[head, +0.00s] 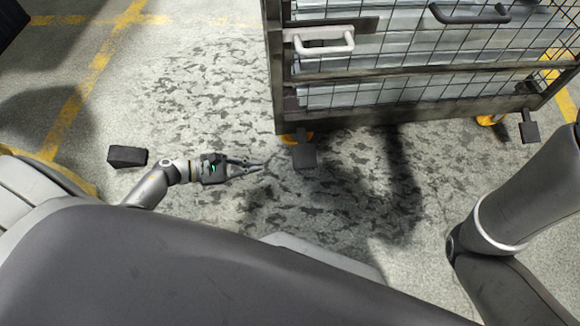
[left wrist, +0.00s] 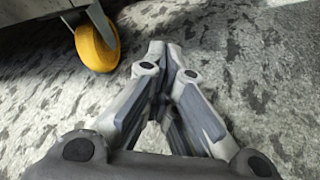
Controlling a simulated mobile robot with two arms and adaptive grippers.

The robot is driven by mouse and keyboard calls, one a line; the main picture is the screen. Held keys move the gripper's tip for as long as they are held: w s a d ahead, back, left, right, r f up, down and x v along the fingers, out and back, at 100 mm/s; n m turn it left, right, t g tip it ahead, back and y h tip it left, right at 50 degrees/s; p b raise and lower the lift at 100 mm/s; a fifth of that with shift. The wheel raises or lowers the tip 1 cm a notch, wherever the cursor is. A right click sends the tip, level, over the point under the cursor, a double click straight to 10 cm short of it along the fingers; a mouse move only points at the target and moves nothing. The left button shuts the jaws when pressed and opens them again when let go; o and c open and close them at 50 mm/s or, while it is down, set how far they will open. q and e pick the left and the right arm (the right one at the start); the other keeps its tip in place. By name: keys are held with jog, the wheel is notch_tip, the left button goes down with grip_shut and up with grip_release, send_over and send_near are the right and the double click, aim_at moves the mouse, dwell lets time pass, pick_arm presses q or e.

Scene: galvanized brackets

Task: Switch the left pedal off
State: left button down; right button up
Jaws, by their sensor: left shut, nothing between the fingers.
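The left pedal (head: 305,156) is a dark square plate at the cart's front left caster in the head view. A yellow wheel (head: 289,138) shows just behind it. The same yellow wheel (left wrist: 97,46) is at the upper left of the left wrist view, where I cannot make out the pedal. My left gripper (head: 262,166) is low over the floor, just left of the pedal and apart from it. Its fingers (left wrist: 168,62) are closed together with nothing between them. My right gripper is out of view; only part of my right arm shows.
The wire-mesh cart (head: 400,116) holds grey metal pieces and has a light handle (head: 323,42) and a dark handle (head: 470,14). A right pedal (head: 529,127) sits by another yellow wheel (head: 490,119). A black block (head: 127,156) lies on the floor at left. The floor before the cart is clear.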

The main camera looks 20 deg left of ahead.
aim_at(305, 150)
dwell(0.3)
pick_arm(q)
jog(key=b+x, duration=0.4)
jog(key=x, duration=0.5)
jog(key=shift+w+d+f, duration=0.15)
jog(key=shift+d+f, duration=0.05)
jog(key=shift+f, duration=0.05)
jog(key=shift+s+d+r, duration=0.15)
jog(key=shift+d+r, duration=0.05)
jog(key=shift+r, duration=0.4)
jog(key=shift+s+d+r, duration=0.1)
jog(key=shift+d+r, duration=0.1)
jog(key=shift+r, duration=0.4)
jog(key=shift+s+d+r+b, duration=0.15)
jog(key=shift+s+r+b, duration=0.15)
jog(key=shift+r, duration=0.5)
